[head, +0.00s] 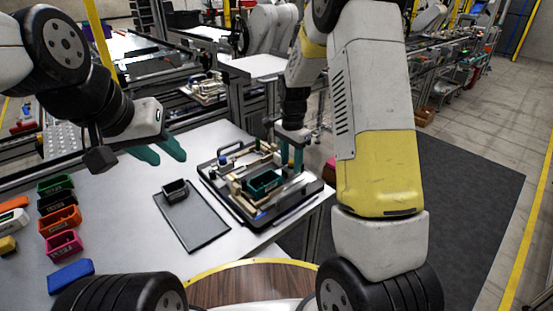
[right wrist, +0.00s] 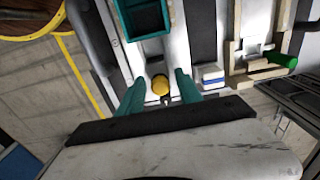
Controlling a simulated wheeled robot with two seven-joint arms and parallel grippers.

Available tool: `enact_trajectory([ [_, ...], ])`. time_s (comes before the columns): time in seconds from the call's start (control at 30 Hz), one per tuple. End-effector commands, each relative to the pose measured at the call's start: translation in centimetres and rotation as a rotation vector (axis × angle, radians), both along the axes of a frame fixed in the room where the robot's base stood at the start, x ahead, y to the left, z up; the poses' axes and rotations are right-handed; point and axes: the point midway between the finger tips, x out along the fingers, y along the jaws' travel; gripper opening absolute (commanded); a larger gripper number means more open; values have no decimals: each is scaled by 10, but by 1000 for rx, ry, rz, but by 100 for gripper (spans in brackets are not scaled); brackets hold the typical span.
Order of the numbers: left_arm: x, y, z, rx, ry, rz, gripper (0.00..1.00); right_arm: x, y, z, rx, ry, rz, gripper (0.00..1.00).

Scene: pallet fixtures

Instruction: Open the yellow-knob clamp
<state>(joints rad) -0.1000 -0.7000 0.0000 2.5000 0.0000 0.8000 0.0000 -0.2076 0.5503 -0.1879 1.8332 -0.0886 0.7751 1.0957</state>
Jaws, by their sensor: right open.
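The yellow knob (right wrist: 160,85) of the clamp shows in the right wrist view, between the two fingertips of my right gripper (right wrist: 158,88). The teal fingers stand apart on either side of the knob, and I cannot tell that either touches it. In the head view my right gripper (head: 291,150) is over the far right part of the black pallet fixture (head: 228,196); the knob is not clear there. A teal bin sits on the fixture (head: 264,183), and above the knob in the right wrist view (right wrist: 142,18). My left gripper (head: 160,150) is open and empty above the table's left part.
A dark tray (head: 200,229) with a small black bin (head: 175,190) lies left of the fixture. Several coloured bins, such as an orange one (head: 60,221), stand at the table's left. A green cylinder (right wrist: 283,60) lies right of my right gripper. Bare table lies between bins and tray.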

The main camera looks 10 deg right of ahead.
Motion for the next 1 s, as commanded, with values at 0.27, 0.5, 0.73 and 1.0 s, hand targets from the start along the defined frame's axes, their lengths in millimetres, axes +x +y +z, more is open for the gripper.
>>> enact_trajectory([
  [0.27, 0, 0, 0, 0, 0, 0, 36, 0, 0, 23, 0, -2, 0, 42],
  [0.5, 0, 0, 0, 0, 0, 0, 36, 0, 0, 43, 0, -2, 0, 42],
  [0.73, 0, 0, 0, 0, 0, 0, 36, 0, 0, 60, 0, -1, 0, 42],
  [1.0, 0, 0, 0, 0, 0, 0, 36, 0, 0, 69, 0, 0, 0, 42],
])
